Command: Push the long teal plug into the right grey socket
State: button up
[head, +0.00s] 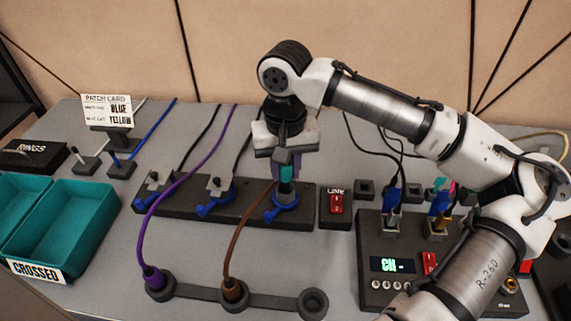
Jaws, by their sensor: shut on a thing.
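My gripper (287,172) points down over the right end of the long dark block (240,207). It is shut on a teal plug (288,171), of which a short upright part shows between the fingers. Directly below is the right grey socket (286,189), with a blue lever (283,207) around its base. The plug is in line above the socket; I cannot tell whether its tip is inside. The fingers hide much of the plug.
The block's other two sockets (216,186) have blue levers too. A purple plug (154,279) and a brown plug (233,290) stand in the front strip; its right ring (312,302) is empty. A red switch (336,203) and a tester box (385,245) are close right.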

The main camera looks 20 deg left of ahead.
jog(key=shift+f, duration=0.8)
dwell(0.6)
jog(key=shift+f, duration=0.3)
jog(key=shift+f, duration=0.45)
dwell(0.4)
jog(key=o, duration=1.1)
jog(key=shift+c, duration=0.2)
notch_tip(320, 180, up, 14)
jog(key=shift+f, duration=0.1)
